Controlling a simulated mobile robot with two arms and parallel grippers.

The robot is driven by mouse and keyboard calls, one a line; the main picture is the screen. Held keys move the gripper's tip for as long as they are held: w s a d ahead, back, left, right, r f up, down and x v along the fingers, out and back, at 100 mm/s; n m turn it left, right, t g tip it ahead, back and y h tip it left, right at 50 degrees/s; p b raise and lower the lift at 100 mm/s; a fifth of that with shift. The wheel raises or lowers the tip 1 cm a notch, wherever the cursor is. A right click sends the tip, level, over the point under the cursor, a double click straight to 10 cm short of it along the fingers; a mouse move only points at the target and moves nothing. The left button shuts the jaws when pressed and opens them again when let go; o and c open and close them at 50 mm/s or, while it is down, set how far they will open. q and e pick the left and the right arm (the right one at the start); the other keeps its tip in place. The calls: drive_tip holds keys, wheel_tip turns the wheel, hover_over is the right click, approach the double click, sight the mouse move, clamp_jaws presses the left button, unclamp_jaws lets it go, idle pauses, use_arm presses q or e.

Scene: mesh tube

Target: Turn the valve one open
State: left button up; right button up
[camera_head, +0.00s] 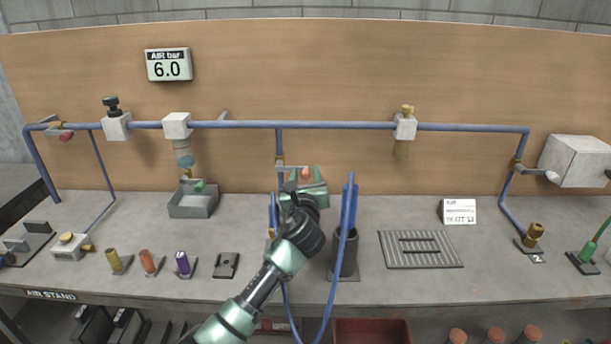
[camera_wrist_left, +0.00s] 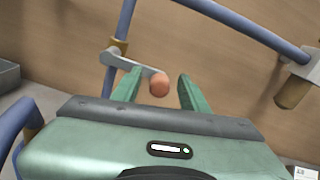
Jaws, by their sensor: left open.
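A valve with a grey lever (camera_wrist_left: 132,62) sits on the vertical blue pipe at the centre of the board. The lever comes from a brass body (camera_wrist_left: 118,47) and ends in an orange-red ball knob (camera_wrist_left: 159,84). In the head view the knob (camera_head: 305,173) shows just above my left gripper (camera_head: 305,177). My left gripper (camera_wrist_left: 160,90) is open, with its two green fingers on either side of the knob. The knob is nearer the left finger in the wrist view; contact cannot be told. No number on the valve is readable. My right gripper is not in view.
A long horizontal blue pipe (camera_head: 320,125) runs above. A black cup (camera_head: 348,258) holding upright blue tubes stands close to the right of my left arm. A grey tray (camera_head: 193,201) lies left, a slotted plate (camera_head: 390,248) right. The gauge (camera_head: 168,65) reads 6.0.

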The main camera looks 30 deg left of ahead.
use_arm(q)
clamp_jaws()
idle(1.4)
